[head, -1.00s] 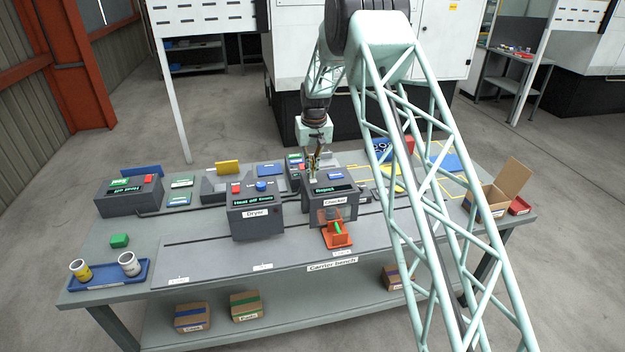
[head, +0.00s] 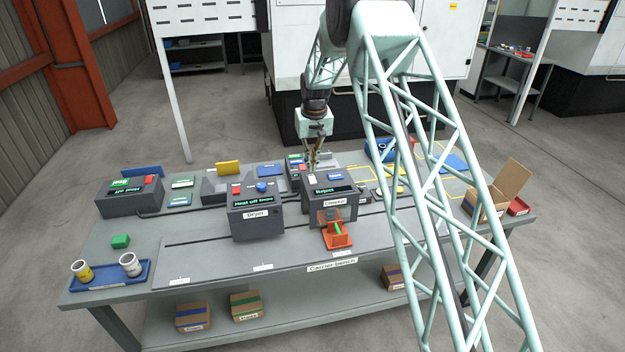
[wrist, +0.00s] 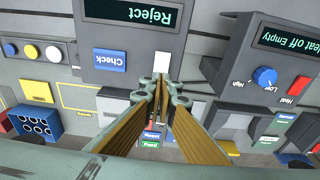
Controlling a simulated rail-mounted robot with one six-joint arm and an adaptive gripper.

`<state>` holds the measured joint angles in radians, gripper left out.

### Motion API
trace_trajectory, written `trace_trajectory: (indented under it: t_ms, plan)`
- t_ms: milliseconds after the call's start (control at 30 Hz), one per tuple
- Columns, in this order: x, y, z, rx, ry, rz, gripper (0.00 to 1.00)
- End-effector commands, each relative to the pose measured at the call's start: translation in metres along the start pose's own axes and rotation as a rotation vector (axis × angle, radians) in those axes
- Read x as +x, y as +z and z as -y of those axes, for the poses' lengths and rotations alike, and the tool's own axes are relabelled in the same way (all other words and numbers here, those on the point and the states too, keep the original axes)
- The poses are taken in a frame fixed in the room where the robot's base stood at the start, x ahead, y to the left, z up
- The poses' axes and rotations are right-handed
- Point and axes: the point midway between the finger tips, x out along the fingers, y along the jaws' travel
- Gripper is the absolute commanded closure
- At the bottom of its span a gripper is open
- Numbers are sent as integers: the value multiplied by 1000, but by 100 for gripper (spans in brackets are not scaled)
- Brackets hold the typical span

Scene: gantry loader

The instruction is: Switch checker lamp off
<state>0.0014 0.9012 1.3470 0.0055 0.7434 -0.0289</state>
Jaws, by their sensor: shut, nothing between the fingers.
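The checker (head: 345,189) is a dark grey box at the middle of the bench, with a display (wrist: 131,14) reading "Reject". A small white switch or key (wrist: 162,62) sits on its top beside the blue "Check" button (wrist: 110,64); the white part also shows in the head view (head: 312,179). I cannot tell whether a lamp is lit. My gripper (head: 312,170) is shut and empty, just above and behind the white part. In the wrist view its fingertips (wrist: 163,88) point at the white part and appear apart from it.
The dryer (head: 257,222), with a blue knob (wrist: 265,77) and red "Heat" button (wrist: 298,87), stands left of the checker. An orange tray (head: 338,241) with a green strip sits at the checker's front opening. A blue tray with cups (head: 110,285) lies front left.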

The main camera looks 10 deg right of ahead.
Motion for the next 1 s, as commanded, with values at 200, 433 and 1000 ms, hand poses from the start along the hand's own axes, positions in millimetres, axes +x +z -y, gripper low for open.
trace_trajectory:
  t_ms: [200,433,1000]
  plan:
    - [-12,-2,0,0,0,-1,100]
    - [-22,-3,0,0,0,0,100]
    - [-31,-5,0,0,0,0,100]
